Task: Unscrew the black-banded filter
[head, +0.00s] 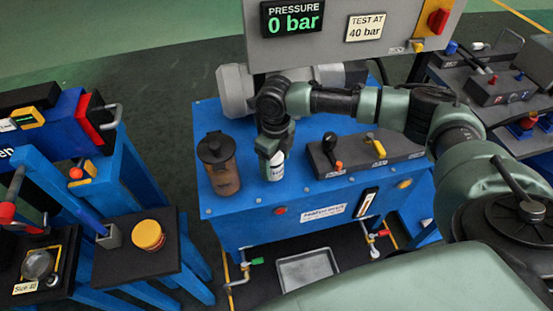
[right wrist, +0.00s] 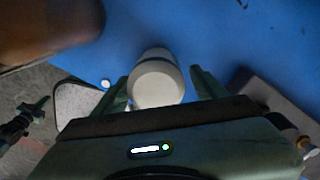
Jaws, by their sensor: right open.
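A white cylindrical filter (head: 276,166) stands upright on the blue power unit (head: 240,200), in front of my right gripper. In the right wrist view the filter's pale round end (right wrist: 157,84) lies between the two open fingers of the gripper (right wrist: 160,90). A gap shows at the right finger; the left finger is close to the filter, and contact cannot be told. My left gripper is not in view.
A brown canister with a black top (head: 219,168) stands just left of the filter. A black lever block (head: 350,152) is to the right. The gauge panel (head: 345,55) above reads 0 bar. A grey tray (head: 307,268) lies on the floor below.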

